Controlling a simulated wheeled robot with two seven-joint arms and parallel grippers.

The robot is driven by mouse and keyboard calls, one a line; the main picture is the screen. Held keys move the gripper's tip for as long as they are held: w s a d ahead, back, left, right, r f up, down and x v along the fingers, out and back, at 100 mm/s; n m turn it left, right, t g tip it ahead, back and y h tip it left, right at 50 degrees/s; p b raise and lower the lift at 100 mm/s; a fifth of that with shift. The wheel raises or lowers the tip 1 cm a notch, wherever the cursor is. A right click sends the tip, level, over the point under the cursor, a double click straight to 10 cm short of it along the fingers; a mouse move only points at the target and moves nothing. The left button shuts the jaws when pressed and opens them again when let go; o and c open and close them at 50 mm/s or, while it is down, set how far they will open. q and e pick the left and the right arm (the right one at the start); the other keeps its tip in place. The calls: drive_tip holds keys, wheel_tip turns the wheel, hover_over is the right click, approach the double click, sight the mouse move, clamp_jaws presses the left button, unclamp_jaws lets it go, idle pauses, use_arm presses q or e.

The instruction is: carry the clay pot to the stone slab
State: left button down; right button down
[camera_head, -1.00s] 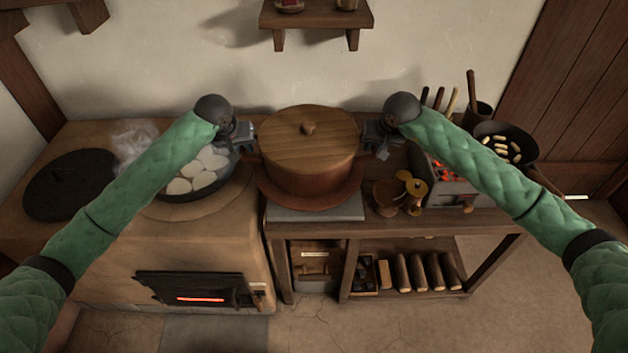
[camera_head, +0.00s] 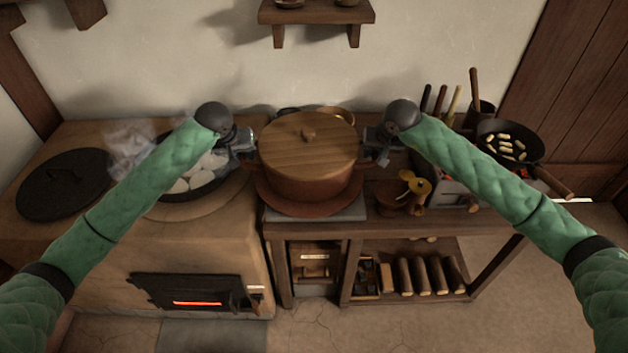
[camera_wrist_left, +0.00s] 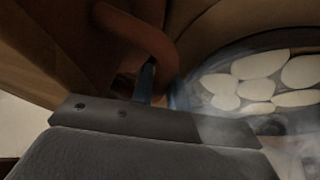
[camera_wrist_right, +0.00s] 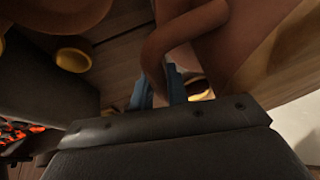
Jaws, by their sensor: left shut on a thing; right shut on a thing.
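The clay pot (camera_head: 310,182) is reddish brown with a round wooden lid (camera_head: 308,143). A wide brown rim shows round its base. It is upright over the grey stone slab (camera_head: 292,213), whose front strip shows below it; I cannot tell whether pot and slab touch. My left gripper (camera_head: 250,156) is shut on the pot's left handle, which shows as a brown loop in the left wrist view (camera_wrist_left: 155,35). My right gripper (camera_head: 368,155) is shut on the right handle, a similar loop in the right wrist view (camera_wrist_right: 165,40).
On the left, the stove holds a steaming pan (camera_head: 195,187) of pale pieces and a dark lid (camera_head: 63,184). To the right stand a brown jug (camera_head: 395,194), a frying pan (camera_head: 510,142) over embers and a utensil holder (camera_head: 482,112). A wall shelf (camera_head: 315,15) hangs above.

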use_arm(q)
drive_tip(key=c, duration=1.6)
unclamp_jaws()
drive_tip(key=shift+a, duration=0.25)
use_arm(e)
drive_tip(key=c, duration=1.6)
unclamp_jaws()
drive_tip(key=shift+d, duration=0.25)
use_arm(q)
drive_tip(key=shift+o, duration=1.2)
use_arm(e)
drive_tip(key=shift+o, duration=1.2)
use_arm(q)
drive_tip(key=shift+d, duration=0.15)
use_arm(e)
drive_tip(key=shift+a, duration=0.15)
use_arm(q)
drive_tip(key=v, duration=1.2)
use_arm(e)
drive_tip(key=v, duration=1.2)
